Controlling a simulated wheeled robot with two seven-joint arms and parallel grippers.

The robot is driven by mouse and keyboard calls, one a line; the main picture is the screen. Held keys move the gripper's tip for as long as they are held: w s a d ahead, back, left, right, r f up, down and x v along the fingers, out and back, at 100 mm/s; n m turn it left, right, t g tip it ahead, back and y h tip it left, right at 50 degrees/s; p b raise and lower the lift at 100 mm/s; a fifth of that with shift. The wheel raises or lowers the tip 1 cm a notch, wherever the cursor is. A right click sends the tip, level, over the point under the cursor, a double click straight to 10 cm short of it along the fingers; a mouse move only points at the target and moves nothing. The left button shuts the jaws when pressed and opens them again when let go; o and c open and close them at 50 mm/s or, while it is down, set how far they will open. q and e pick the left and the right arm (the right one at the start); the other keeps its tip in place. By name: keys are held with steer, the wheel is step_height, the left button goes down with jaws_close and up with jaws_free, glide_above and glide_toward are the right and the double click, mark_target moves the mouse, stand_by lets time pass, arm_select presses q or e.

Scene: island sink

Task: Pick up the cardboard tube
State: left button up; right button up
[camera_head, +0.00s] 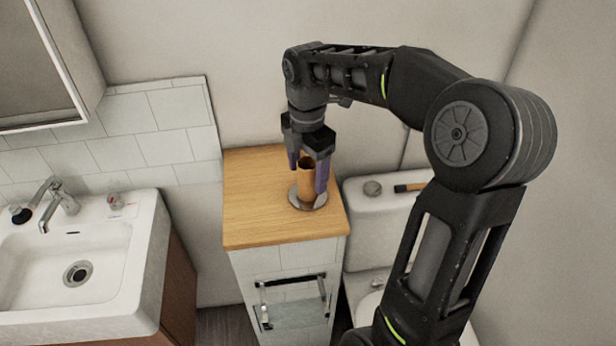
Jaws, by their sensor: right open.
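The cardboard tube (306,187) is a short brown hollow cylinder. It stands upright on a round grey metal base (319,199) on the wooden top of a narrow cabinet. My right gripper (309,178) points down over the tube. Its purple-lined fingers are open, one on each side of the tube. I cannot tell whether either finger touches it. My left gripper is not in view.
The wooden cabinet top (250,205) is otherwise clear. A white sink (120,265) with a faucet (60,196) is at the left. A toilet tank (360,220) is at the right, with a dark-headed brush-like item (408,187) on it. Walls close in the back and right.

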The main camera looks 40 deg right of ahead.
mark_target(308, 182)
step_height(308, 182, down, 4)
steer(key=shift+r, duration=0.2)
steer(key=shift+c, duration=0.3)
steer(key=c, duration=1.3)
steer(key=shift+c, duration=0.2)
steer(key=shift+r, duration=0.1)
step_height(308, 182, up, 10)
steer(key=shift+f, duration=0.1)
stand_by(0.4)
